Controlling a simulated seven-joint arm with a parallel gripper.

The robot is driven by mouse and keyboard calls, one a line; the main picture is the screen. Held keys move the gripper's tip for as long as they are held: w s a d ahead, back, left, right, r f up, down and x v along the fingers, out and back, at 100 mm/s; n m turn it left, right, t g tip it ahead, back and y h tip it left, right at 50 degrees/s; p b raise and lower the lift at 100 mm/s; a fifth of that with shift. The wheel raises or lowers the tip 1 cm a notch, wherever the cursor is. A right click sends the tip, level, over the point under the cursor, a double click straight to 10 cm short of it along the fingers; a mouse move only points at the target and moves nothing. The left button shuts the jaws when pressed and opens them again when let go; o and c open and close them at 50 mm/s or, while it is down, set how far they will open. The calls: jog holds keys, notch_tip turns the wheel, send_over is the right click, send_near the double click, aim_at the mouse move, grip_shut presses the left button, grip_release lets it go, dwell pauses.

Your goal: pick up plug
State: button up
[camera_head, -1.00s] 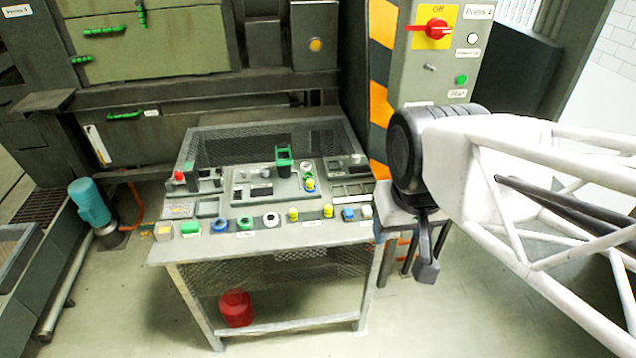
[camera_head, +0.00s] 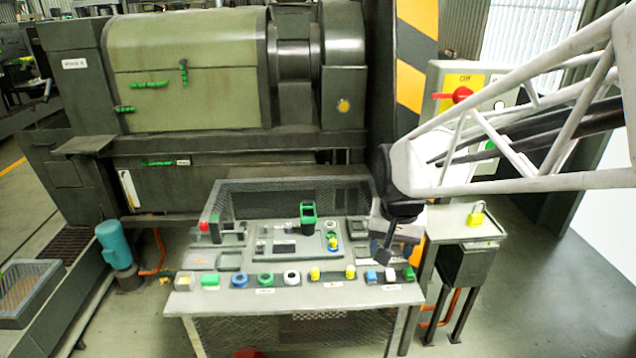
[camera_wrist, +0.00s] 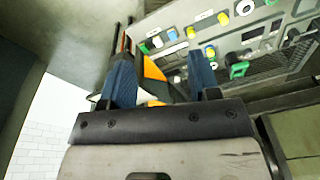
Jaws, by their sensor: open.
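Several small coloured parts stand along the front of the metal worktable (camera_head: 350,293). I cannot tell which is the plug. My gripper (camera_head: 381,254) hangs by the table's right side, seemingly above the row's right end. In the wrist view its two blue fingers (camera_wrist: 161,75) are spread with nothing between them. The row also shows at the wrist view's top, including a yellow part (camera_wrist: 191,32).
A mesh guard (camera_head: 250,200) closes the back. A control box with a red switch (camera_head: 462,95) rises behind my arm.

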jog(key=w+f+m, duration=0.3)
jog(key=w+f, duration=0.6)
jog(key=w, duration=0.4)
jog(key=m+g, duration=0.2)
jog(key=m, duration=0.1)
send_over(351, 268)
jog(key=f, duration=1.3)
jog(key=shift+s+f, duration=0.2)
jog(key=shift+w+f, duration=0.25)
jog(key=shift+f, duration=0.15)
jog(key=shift+f, duration=1.3)
jog(key=shift+f, duration=2.55)
jog(key=c, duration=1)
